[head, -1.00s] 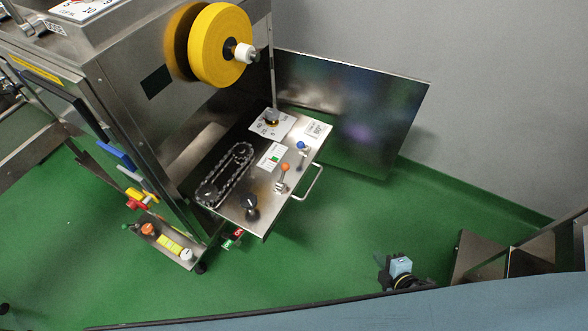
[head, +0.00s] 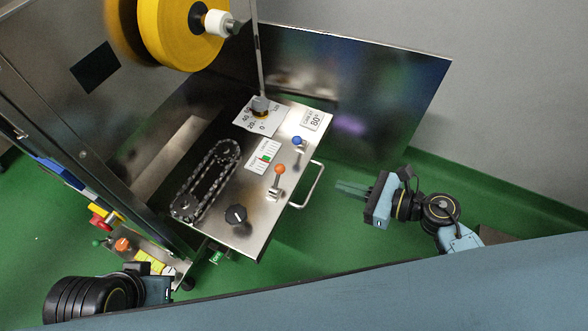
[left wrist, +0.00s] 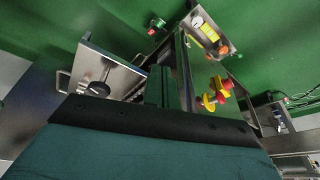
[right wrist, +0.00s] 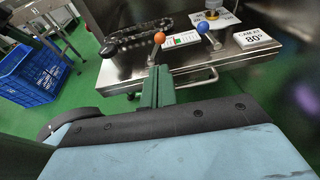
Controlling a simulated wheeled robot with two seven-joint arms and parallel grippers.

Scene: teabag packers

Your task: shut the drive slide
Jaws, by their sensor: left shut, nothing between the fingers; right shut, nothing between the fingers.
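The drive slide (head: 225,225) is a steel drawer pulled out of the machine, with a chain loop (head: 208,180), a black knob (head: 236,214), an orange-tipped lever (head: 279,170) and a blue-tipped lever (head: 296,141) on top. Its bar handle (head: 311,186) is on the outer front. My right gripper (head: 350,189) is shut and empty, to the right of the handle and pointing toward it, apart in the head view. In the right wrist view its fingers (right wrist: 158,86) overlap the slide's front. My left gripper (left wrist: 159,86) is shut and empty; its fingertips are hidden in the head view.
An open steel door panel (head: 350,95) stands behind the slide. A yellow roll (head: 180,30) hangs above. A small control box (head: 150,258) with coloured buttons sits lower left. A blue crate (right wrist: 32,75) stands on the floor. Green floor is clear around the handle.

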